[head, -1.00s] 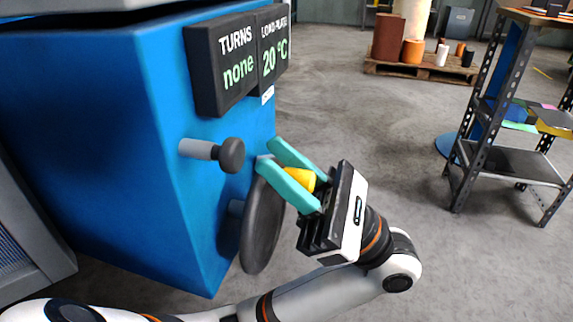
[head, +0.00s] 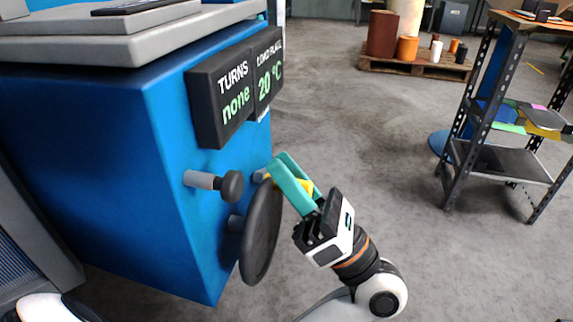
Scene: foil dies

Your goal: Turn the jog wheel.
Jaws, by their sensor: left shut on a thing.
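The jog wheel (head: 262,232) is a dark disc on the side of the blue machine (head: 170,220), seen almost edge-on. A yellow handle (head: 305,186) sits near the wheel's upper rim. My left gripper (head: 283,174) has its teal fingers shut on the yellow handle, and they hide much of it. A grey rod with a dark round knob (head: 231,186) sticks out of the machine above and left of the wheel. A display (head: 234,92) reads "TURNS none". My right gripper is not in view.
A second display (head: 269,75) reads 20 °C. A metal shelf rack (head: 500,158) stands at the right. A pallet (head: 415,67) with several cylinders is at the back. The grey floor between them and the machine is clear.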

